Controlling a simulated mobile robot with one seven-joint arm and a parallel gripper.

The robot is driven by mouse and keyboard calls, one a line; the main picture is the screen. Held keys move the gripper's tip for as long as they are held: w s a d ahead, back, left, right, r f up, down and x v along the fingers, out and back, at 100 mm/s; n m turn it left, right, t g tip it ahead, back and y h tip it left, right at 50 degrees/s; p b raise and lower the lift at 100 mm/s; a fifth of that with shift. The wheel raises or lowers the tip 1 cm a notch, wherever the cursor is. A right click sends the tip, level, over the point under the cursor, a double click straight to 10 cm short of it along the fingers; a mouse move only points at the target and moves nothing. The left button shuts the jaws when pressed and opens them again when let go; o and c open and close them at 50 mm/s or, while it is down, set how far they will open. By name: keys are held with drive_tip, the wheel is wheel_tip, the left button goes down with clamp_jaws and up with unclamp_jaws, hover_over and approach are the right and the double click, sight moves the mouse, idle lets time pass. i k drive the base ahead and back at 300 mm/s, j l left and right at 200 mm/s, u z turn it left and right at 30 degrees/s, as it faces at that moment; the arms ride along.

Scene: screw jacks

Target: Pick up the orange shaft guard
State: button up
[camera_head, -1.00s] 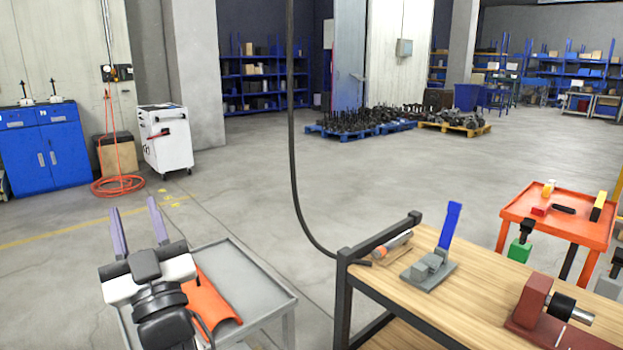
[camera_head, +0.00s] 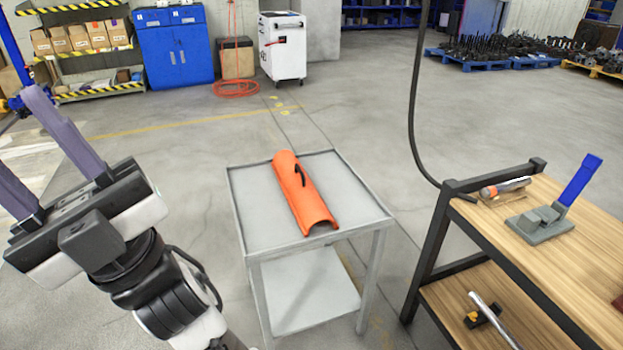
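The orange shaft guard (camera_head: 305,200) is a long, curved, half-pipe cover with a small black handle on its top. It lies lengthwise on the top of a grey metal cart (camera_head: 258,226), with its arched open end facing me. My gripper (camera_head: 30,143) is at the left of the view, raised and pointing up and left. Its two purple fingers are apart with nothing between them. It is well to the left of the guard and does not touch it.
A wooden workbench (camera_head: 545,250) with a black frame stands at the right. It carries a grey fixture with a blue lever (camera_head: 578,182). A black cable (camera_head: 413,110) hangs down to the bench corner. The floor behind the cart is clear.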

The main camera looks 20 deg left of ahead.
sight(308, 208)
drive_tip(key=i+j, duration=0.25)
drive_tip(key=i, duration=0.2)
drive_tip(key=i+j+u, duration=0.15)
drive_tip(key=i, duration=0.3)
drive_tip(key=i+j, duration=0.3)
drive_tip(key=i, duration=0.2)
drive_tip(key=u, duration=0.05)
